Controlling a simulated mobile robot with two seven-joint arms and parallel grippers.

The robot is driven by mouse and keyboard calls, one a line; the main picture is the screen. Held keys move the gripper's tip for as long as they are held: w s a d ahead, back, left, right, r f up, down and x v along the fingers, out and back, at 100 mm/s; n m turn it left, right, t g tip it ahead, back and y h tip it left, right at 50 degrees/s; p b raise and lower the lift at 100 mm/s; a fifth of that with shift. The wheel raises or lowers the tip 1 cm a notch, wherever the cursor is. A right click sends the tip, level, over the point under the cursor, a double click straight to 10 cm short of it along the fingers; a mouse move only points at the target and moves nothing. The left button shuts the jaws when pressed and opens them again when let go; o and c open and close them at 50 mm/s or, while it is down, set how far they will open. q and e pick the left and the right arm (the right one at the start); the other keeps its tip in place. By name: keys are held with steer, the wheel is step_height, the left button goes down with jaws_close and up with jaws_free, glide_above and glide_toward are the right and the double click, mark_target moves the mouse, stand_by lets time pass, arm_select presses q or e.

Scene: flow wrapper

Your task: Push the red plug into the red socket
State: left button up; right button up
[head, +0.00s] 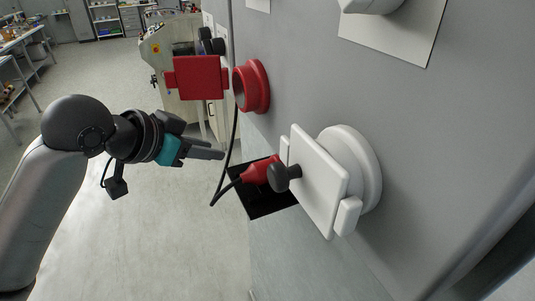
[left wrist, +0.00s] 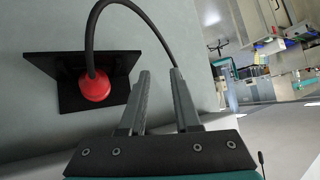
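The red plug (head: 260,170) sits at a black holder (head: 262,204) on the grey cabinet wall, with a black cable looping from it. In the head view it is partly hidden by a dark knob. The red plug (left wrist: 95,86) and black holder (left wrist: 68,96) show left of my fingers in the left wrist view. The red socket (head: 256,86) is a round ring higher on the wall, its square red cover (head: 200,78) swung open to the left. My left gripper (head: 222,154) is left of the plug and apart from it. Its fingers (left wrist: 161,72) are open and empty. My right gripper is not visible.
A white socket with a square white cover (head: 318,180) and dark knob (head: 280,178) juts from the wall right of the plug. The cable (left wrist: 133,8) arches over to near my fingertips. A machine (head: 178,50) stands behind. The floor (head: 190,240) at left is clear.

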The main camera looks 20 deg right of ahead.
arm_select(q)
steer(key=s+a+r+m+y+p, duration=0.2)
steer(key=s+r+m, duration=0.5)
steer(key=s+r, duration=0.4)
steer(key=s+y, duration=0.1)
steer(key=s, duration=0.1)
steer(key=shift+s+a+m+g, duration=0.3)
steer(key=shift+m+g, duration=0.1)
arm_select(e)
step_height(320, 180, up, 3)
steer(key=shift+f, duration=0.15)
arm_select(q)
glide_toward(243, 176)
steer(key=x, duration=0.3)
steer(key=shift+w+d+f+b, duration=0.2)
steer(key=shift+d+f+b, duration=0.1)
steer(key=shift+d+b, duration=0.1)
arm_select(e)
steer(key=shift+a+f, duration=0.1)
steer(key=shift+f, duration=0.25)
arm_select(q)
steer(key=shift+a, duration=0.1)
steer(key=shift+x, duration=2.6)
